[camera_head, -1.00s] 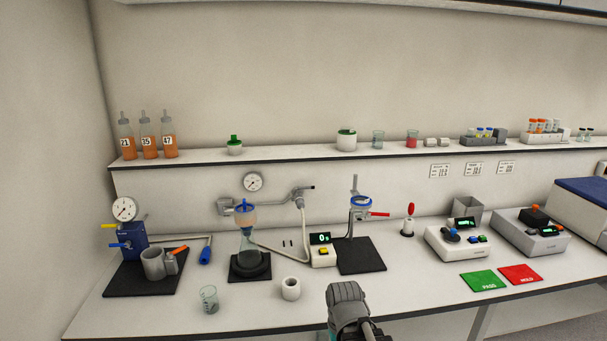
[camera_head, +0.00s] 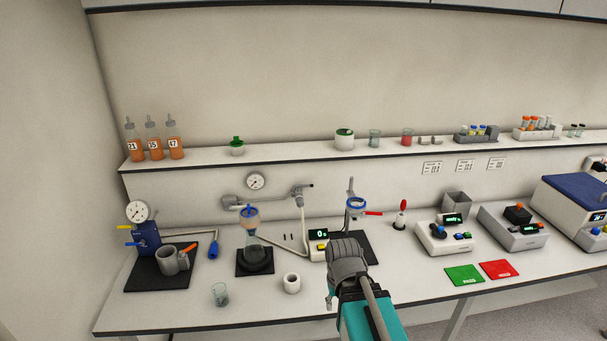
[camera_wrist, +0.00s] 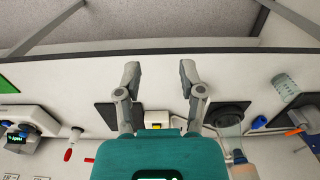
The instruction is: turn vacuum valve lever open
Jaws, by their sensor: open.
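The vacuum valve (camera_head: 298,196) is on the grey pipework at the back wall, right of the round gauge (camera_head: 256,181). Its small dark lever (camera_head: 308,185) sticks out to the right at the top, and a pale hose hangs below. My gripper shows in the wrist view (camera_wrist: 160,75) with two fingers apart and nothing between them. In the head view my grey wrist and teal arm part are over the bench front, lower right of the valve and well apart from it. The fingertips are not clear there. I cannot make out the lever in the wrist view.
The filter flask (camera_head: 252,246) stands below the pipework on a dark mat. A white controller (camera_head: 318,254), a ring stand (camera_head: 352,196) and a white cup (camera_head: 292,283) are close by. Instruments fill the right side.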

